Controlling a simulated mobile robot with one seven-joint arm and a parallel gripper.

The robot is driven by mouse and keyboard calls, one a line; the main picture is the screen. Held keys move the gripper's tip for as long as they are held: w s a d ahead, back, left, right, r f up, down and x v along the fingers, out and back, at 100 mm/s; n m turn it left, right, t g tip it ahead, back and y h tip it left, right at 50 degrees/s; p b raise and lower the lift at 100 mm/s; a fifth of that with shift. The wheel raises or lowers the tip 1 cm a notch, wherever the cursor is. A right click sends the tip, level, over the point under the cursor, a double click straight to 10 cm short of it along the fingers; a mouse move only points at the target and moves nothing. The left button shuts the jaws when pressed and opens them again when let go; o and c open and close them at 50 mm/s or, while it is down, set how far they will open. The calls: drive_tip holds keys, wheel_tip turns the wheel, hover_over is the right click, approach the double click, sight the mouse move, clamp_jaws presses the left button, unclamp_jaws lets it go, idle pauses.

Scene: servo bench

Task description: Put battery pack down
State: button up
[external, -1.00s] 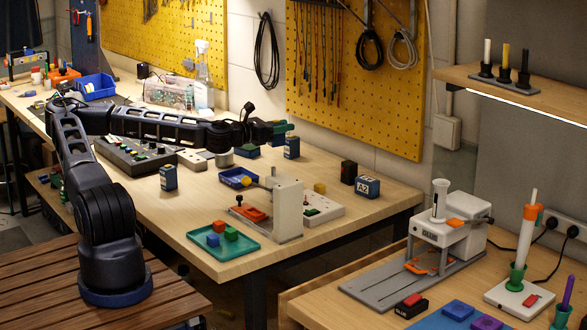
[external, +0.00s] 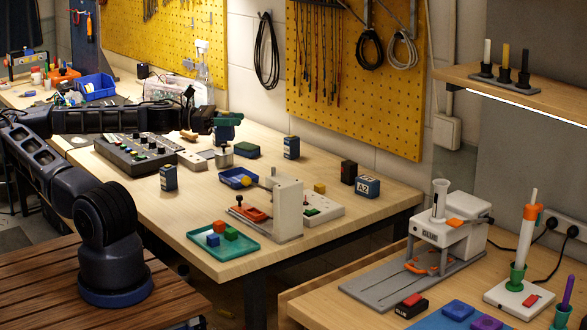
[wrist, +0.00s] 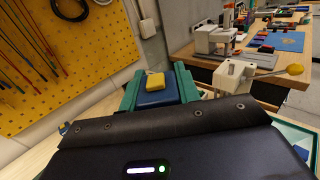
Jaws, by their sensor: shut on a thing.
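My gripper (external: 227,129) is above the back part of the bench, near a short grey cylinder (external: 225,157). In the wrist view, its green fingers (wrist: 158,88) are shut on either side of a blue block with a yellow part at its end, which I take to be the battery pack (wrist: 156,98). In the external view, the held pack is mostly hidden by the fingers. I cannot tell whether it touches anything below. Similar blue packs stand on the bench, one at the front left (external: 168,178) and one behind (external: 291,147).
A control panel (external: 137,146) is to the left. A blue tray (external: 238,178), a white fixture (external: 286,207) and a green tray (external: 222,252) are nearer the front.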

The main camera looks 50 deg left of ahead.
wheel_tip(320, 180, down, 20)
drive_tip(key=shift+r, duration=0.1)
idle(0.5)
drive_tip(key=o, duration=1)
drive_tip(key=shift+s, duration=0.1)
drive_tip(key=v, duration=1.2)
drive_tip(key=shift+d, duration=0.1)
